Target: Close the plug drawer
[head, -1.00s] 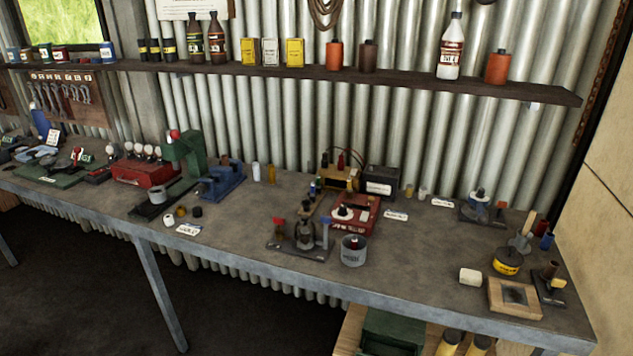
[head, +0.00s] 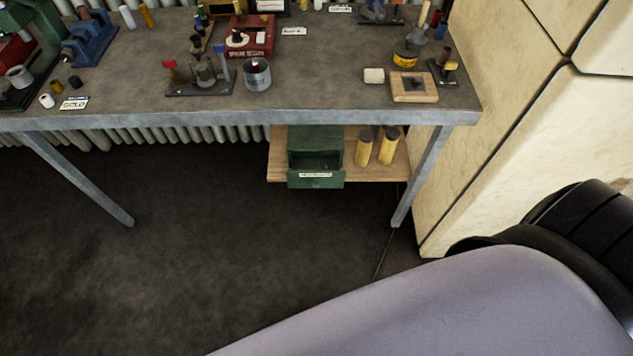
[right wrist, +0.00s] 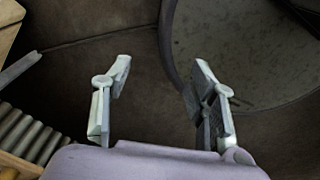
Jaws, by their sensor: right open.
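The plug drawer (head: 316,179) is the green, labelled drawer of a small green cabinet (head: 315,139) on the wooden shelf under the workbench. It stands pulled out toward the front, and its open top shows a dark inside. The label is too small to read. My right gripper (right wrist: 160,85) shows in the right wrist view with its two fingers spread apart and nothing between them. It points toward dark floor and a rounded dark shape, away from the drawer. My left gripper is in neither current view.
The wooden shelf (head: 279,165) also holds yellow cylinders (head: 364,148) right of the cabinet. A bench leg (head: 418,178) and a cream panel (head: 520,110) stand to the right. The workbench top (head: 150,75) carries tools above. The dark floor (head: 180,250) in front is clear.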

